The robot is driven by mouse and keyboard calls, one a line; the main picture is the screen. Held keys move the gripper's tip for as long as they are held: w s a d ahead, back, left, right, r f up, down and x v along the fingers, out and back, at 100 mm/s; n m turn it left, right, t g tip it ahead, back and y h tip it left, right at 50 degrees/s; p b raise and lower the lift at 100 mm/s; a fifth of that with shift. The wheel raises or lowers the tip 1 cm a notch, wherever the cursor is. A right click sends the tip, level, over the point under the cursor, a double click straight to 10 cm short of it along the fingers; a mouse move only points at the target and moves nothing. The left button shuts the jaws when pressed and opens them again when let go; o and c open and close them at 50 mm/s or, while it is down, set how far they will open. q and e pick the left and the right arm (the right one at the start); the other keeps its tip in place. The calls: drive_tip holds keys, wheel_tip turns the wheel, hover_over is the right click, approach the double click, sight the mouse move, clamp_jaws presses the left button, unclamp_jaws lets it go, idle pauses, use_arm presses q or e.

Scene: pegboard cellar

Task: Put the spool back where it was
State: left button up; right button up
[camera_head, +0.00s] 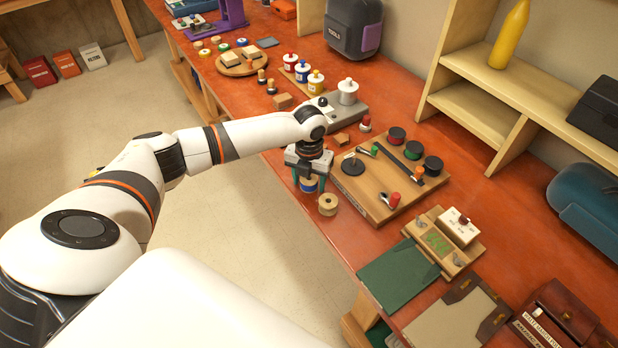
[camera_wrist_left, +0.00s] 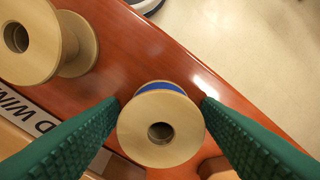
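A wooden spool with a blue winding (camera_head: 309,185) stands close to the front edge of the orange-red bench. In the left wrist view the blue-wound spool (camera_wrist_left: 160,137) shows its round end and centre hole. My left gripper (camera_head: 309,182) reaches down over it, one green finger on each side. The fingers are close to the spool, with narrow gaps, and look open around it. A bare wooden spool (camera_head: 327,204) stands just beside it, and also shows at upper left in the wrist view (camera_wrist_left: 70,45). My right gripper is out of view.
A wooden winder board (camera_head: 375,209) with posts, black discs and a dark bar lies right behind the gripper. A grey device (camera_head: 345,110) with a white spool stands farther back. A green mat (camera_head: 397,275) lies nearer. Open floor lies left of the bench edge.

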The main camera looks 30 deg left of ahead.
use_arm(q)
drive_tip(key=shift+o, duration=0.3)
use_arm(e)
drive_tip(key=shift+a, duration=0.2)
use_arm(q)
drive_tip(key=shift+r, duration=0.4)
wheel_tip(320, 180, up, 12)
drive_tip(key=b, duration=0.3)
drive_tip(key=shift+f, duration=0.2)
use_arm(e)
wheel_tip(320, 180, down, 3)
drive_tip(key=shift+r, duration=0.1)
